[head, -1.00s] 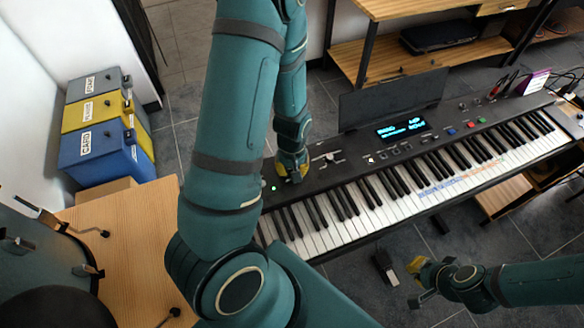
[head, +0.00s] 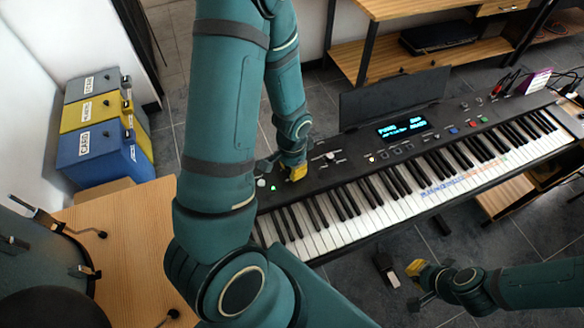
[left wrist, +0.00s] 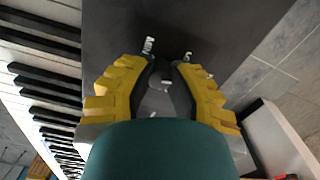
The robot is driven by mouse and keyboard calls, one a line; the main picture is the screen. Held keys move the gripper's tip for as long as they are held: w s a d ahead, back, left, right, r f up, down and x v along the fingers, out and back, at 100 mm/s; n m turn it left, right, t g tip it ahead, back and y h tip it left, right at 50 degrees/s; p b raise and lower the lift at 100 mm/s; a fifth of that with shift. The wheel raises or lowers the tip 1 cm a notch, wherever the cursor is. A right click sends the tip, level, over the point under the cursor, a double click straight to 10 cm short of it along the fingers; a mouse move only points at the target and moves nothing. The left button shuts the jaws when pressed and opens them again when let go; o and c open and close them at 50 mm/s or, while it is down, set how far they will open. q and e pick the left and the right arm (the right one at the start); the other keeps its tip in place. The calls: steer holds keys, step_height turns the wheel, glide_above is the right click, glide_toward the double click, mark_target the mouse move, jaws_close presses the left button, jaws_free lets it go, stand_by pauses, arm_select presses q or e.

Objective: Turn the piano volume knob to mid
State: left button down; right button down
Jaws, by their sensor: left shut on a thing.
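The black keyboard piano (head: 440,155) stands across the middle and right of the head view, its small screen (head: 402,129) lit. My left gripper (head: 297,174) is at the left end of its control panel. In the left wrist view, the yellow fingers of my left gripper (left wrist: 165,68) are closed around a small dark round knob (left wrist: 164,82), the volume knob by its place. White marks lie on the panel beside it; I cannot read the knob's setting. In the head view, the gripper hides the knob. My right gripper (head: 420,282) is empty and open, away from the piano at the lower right.
Yellow, blue and grey cases (head: 98,125) are stacked at the left. A wooden table (head: 120,235) and a drum (head: 35,265) are at the lower left. A wooden shelf (head: 400,62) stands behind the piano. A pedal (head: 386,270) lies on the floor near my right gripper.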

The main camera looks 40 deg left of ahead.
arm_select(q)
steer(key=m, duration=0.5)
steer(key=shift+m, duration=0.3)
steer(key=m, duration=0.5)
steer(key=shift+m, duration=0.3)
steer(key=c, duration=0.8)
jaws_free()
step_height(320, 180, up, 12)
stand_by(0.5)
